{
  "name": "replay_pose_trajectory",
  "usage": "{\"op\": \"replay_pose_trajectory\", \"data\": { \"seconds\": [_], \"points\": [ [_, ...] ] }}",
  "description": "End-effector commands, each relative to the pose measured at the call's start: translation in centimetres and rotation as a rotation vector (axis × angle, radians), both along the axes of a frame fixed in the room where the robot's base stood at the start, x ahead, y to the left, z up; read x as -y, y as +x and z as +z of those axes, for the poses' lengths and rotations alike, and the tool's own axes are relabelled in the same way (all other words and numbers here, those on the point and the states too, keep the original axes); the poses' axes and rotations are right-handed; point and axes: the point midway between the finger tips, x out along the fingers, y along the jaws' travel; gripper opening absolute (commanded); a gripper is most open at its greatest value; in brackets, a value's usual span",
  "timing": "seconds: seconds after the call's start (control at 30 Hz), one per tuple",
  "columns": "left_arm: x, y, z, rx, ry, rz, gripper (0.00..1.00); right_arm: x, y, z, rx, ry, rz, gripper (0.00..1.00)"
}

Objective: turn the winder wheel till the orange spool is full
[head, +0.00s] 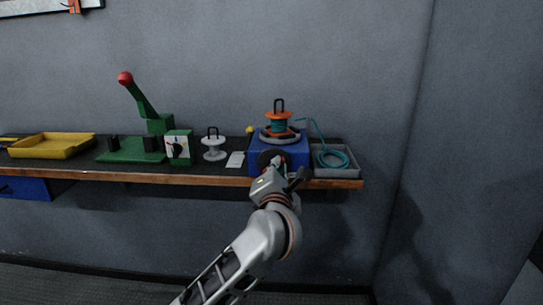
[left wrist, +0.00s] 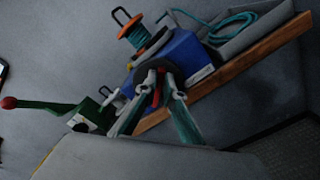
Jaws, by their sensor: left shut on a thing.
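The blue winder (head: 299,153) stands near the right end of the shelf. The orange spool (head: 279,116) sits upright on top of it, with teal cord wound round its middle; it also shows in the left wrist view (left wrist: 131,27). The dark winder wheel (head: 265,156) is on the winder's front face, partly hidden by my gripper. My left gripper (head: 279,168) is at the front of the wheel; in the left wrist view its fingers (left wrist: 160,88) are closed on a small red part at the wheel, its handle by the look of it. My right gripper is in neither view.
A grey tray (head: 350,173) with coiled teal cord (head: 333,158) stands right of the winder. To the left are a white spool (head: 214,148), a green lever press (head: 140,151) and a yellow tray (head: 52,146). The wooden shelf edge (head: 215,180) runs below.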

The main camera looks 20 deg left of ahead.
Motion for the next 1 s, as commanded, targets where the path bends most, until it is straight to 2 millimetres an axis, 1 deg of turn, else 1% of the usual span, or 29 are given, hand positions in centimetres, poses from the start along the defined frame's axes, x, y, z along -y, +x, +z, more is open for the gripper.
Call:
{"op": "replay_pose_trajectory", "data": {
  "seconds": [0.03,0.3,0.33,0.53,0.83,1.0],
  "points": [
    [0.0,-0.2,1.4,-0.003,0.044,0.002,0.0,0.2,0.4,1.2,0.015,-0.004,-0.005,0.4],
    [0.2,-0.1,0.6,-0.072,0.262,0.001,0.0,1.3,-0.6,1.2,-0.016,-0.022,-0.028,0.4],
    [0.2,0.0,0.6,-0.077,0.282,0.002,0.0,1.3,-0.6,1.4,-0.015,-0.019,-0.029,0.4],
    [0.3,0.0,0.2,-0.113,0.395,0.002,0.0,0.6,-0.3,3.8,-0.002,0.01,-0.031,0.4],
    [0.4,0.0,-0.4,-0.158,0.528,0.0,0.0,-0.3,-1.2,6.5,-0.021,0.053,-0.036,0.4],
    [0.4,0.0,-0.9,-0.175,0.583,-0.002,0.0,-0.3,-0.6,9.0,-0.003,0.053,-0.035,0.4]
  ]
}}
